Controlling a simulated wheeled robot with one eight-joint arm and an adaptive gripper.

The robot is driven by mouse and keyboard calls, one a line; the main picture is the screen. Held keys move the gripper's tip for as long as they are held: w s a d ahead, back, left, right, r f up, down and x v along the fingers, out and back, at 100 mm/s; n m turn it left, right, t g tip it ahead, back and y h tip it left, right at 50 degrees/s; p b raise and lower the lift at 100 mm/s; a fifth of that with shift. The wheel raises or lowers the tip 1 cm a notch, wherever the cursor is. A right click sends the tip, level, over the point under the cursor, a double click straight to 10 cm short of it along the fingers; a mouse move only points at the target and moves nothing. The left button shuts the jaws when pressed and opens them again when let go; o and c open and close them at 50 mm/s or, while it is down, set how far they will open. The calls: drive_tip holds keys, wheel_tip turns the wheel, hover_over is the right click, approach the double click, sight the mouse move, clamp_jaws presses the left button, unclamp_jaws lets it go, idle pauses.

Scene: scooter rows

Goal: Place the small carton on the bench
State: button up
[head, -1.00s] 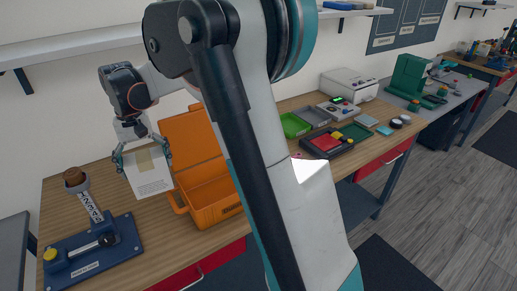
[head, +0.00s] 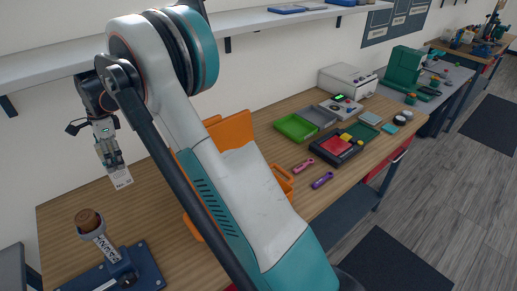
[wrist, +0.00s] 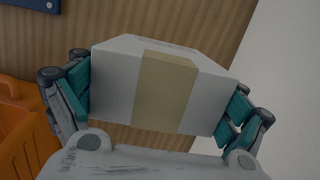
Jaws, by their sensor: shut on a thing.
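The small carton is a white box with a tan tape strip. In the wrist view the carton (wrist: 112,85) sits between both teal fingers of my gripper (wrist: 165,95), which is shut on its two sides. In the head view my gripper (head: 111,160) is at the left, with the carton (head: 121,179) below its fingers, mostly seen on edge. The carton is above the back left of the wooden bench (head: 150,200); I cannot tell whether it touches the surface.
An orange case (head: 232,130) stands open on the bench, partly hidden by my arm. A blue stand with a numbered lever (head: 104,245) is at the front left. Green tray (head: 296,127) and black tray (head: 337,148) lie farther right. A wall shelf (head: 60,62) runs above.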

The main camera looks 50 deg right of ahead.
sight(121, 178)
drive_tip(key=shift+w, duration=0.35)
drive_tip(key=shift+s+f+b, duration=0.1)
drive_tip(key=shift+f+b, duration=1.2)
drive_tip(key=shift+f, duration=3.7)
drive_tip(key=shift+f, duration=0.15)
drive_tip(key=o, duration=0.9)
drive_tip(key=shift+o, duration=0.2)
drive_tip(key=shift+s+d+r+p, duration=0.1)
drive_tip(key=shift+d+r+p, duration=0.2)
drive_tip(key=shift+r, duration=1)
drive_tip(key=shift+w+d+r+p, duration=0.1)
drive_tip(key=shift+r+p, duration=0.25)
drive_tip(key=shift+r, duration=0.9)
drive_tip(key=shift+s+d+r+p, duration=0.1)
drive_tip(key=shift+d+r+p, duration=0.2)
drive_tip(key=shift+r, duration=1)
drive_tip(key=shift+a, duration=0.1)
